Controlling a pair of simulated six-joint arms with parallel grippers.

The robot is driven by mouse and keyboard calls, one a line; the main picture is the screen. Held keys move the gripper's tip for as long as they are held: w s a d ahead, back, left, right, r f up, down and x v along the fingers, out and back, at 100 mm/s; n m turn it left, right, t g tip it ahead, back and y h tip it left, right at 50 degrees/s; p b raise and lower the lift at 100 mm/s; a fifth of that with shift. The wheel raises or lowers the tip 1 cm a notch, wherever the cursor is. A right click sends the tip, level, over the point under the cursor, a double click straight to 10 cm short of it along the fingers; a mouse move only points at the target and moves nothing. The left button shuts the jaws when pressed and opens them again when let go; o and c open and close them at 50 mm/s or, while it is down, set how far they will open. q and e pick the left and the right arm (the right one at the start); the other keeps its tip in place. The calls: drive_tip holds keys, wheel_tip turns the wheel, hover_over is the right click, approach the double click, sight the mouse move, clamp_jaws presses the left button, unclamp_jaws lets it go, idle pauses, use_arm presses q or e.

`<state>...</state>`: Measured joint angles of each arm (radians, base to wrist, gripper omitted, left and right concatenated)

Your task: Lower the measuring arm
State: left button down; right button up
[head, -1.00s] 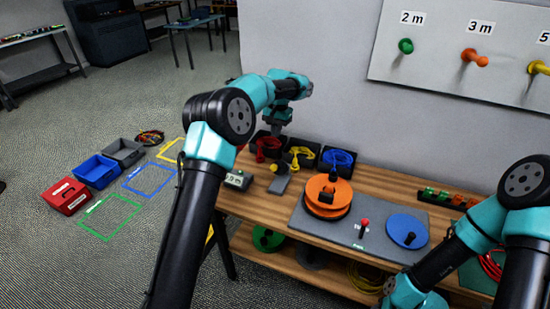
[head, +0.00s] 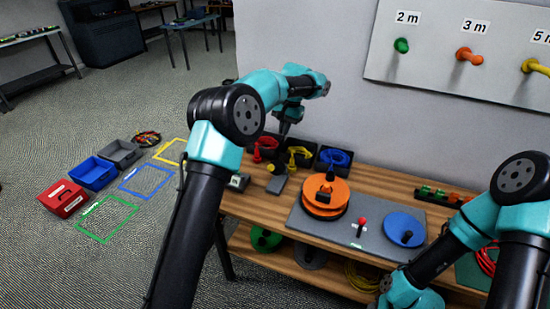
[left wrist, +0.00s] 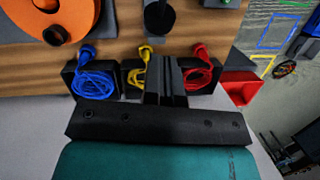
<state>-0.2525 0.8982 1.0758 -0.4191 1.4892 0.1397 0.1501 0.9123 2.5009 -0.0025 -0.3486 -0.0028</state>
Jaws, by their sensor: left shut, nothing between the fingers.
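In the left wrist view a dark round-ended part (left wrist: 159,17) shows at the top edge, probably the same device. My left gripper (head: 284,131) points down at the back of the bench, above the cable boxes and apart from the grey piece. Its fingers (left wrist: 166,85) are shut and empty, over the yellow and red cables. My right gripper is hidden.
Boxes with red (head: 265,148), yellow (head: 299,156) and blue (head: 336,157) cables stand along the wall. An orange reel (head: 325,191) and a blue disc (head: 404,229) sit on a grey plate. Bins (head: 93,174) and taped outlines lie on the floor.

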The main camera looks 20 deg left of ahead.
use_arm(q)
approach(277, 167)
drive_tip(key=shift+w+a+f, duration=0.1)
drive_tip(key=shift+a+f, duration=0.25)
drive_tip(key=shift+f, duration=0.3)
drive_tip(key=shift+s+a+f, duration=0.15)
drive_tip(key=shift+s+f, duration=0.3)
drive_tip(key=shift+s, duration=0.05)
drive_tip(key=shift+s+a+f, duration=0.2)
drive_tip(key=shift+s+f, duration=0.25)
drive_tip(key=shift+s+a+f, duration=0.2)
drive_tip(key=shift+s+f, duration=0.25)
drive_tip(key=shift+s, duration=0.2)
